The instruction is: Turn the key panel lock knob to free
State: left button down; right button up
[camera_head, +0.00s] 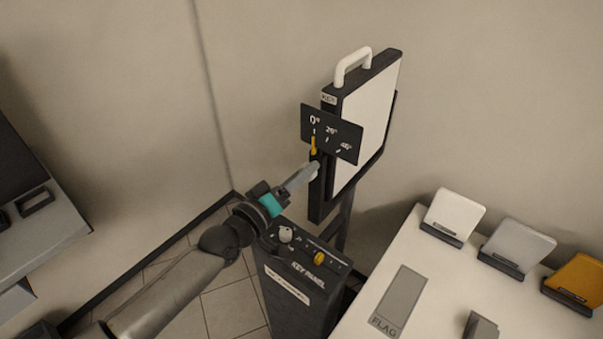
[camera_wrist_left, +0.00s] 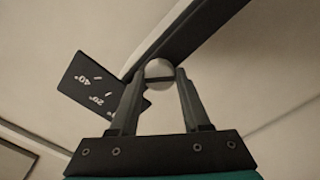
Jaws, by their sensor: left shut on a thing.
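The key panel (camera_head: 365,110) is a tilting board with a white face, black frame and white top handle. Its black scale plate (camera_head: 345,140) reads 0°, 20° and 40°, and the yellow pointer (camera_head: 313,146) stands near 0°. My left gripper (camera_head: 314,168) reaches up to the panel's side, just below the scale plate. In the left wrist view, its fingers are shut on the round, pale grey lock knob (camera_wrist_left: 159,68), which shows a dark slot. The fingers hide the knob in the head view, and no lock or free marking is readable. My right gripper is not in view.
Below my left gripper stands a dark pedestal labelled KEY PANEL (camera_head: 308,273), with a pale knob (camera_head: 286,234) and a yellow knob (camera_head: 319,258). A white table (camera_head: 450,290) with several colour cards is at right. A grey counter (camera_head: 45,235) is at left.

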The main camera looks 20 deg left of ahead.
pick_arm(q)
jog(key=shift+c, duration=2)
grip_release()
jog(key=shift+s, duration=0.1)
jog(key=b+v, duration=0.1)
jog(key=v, duration=1.4)
jog(key=shift+r, duration=0.1)
